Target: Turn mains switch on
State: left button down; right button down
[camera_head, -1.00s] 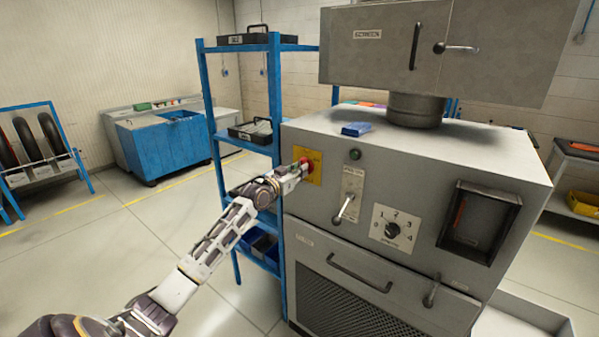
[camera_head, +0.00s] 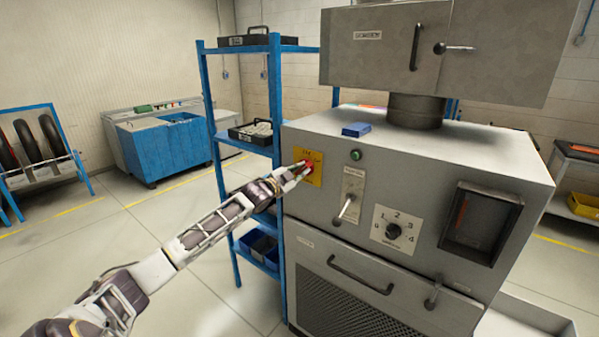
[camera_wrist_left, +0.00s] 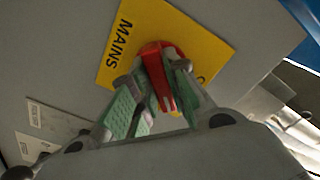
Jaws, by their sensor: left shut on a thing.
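The mains switch is a red rotary handle (camera_head: 308,167) on a yellow plate (camera_head: 315,179) at the upper left of the grey machine's front. The wrist view shows the red handle (camera_wrist_left: 154,62) and the word MAINS on the yellow plate (camera_wrist_left: 118,58). My left gripper (camera_head: 301,171) is at the switch. In the wrist view its green-padded fingers (camera_wrist_left: 155,95) are closed on both sides of the red handle. They hide part of the handle and the plate's lower lettering. My right gripper is not in view.
Right of the switch are a green lamp (camera_head: 356,155), a lever (camera_head: 346,205) and a numbered dial (camera_head: 393,231). A blue shelf rack (camera_head: 213,130) stands close to the machine's left side. A blue box (camera_head: 356,130) lies on the machine top. Open floor lies left.

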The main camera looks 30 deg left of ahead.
pick_arm(q)
jog(key=m, duration=0.4)
jog(key=shift+m+p, duration=0.3)
jog(key=shift+p, duration=0.1)
jog(key=shift+m+p, duration=0.3)
jog(key=shift+m, duration=2)
jog(key=c, duration=1.4)
grip_release()
jog(key=shift+s, duration=0.15)
jog(key=shift+s+a, duration=0.15)
jog(key=shift+s, duration=1.75)
jog(key=shift+s+a, duration=0.15)
jog(key=shift+s, duration=1.8)
jog(key=shift+s+a, duration=0.15)
jog(key=shift+s, duration=1.75)
jog(key=shift+n, duration=0.5)
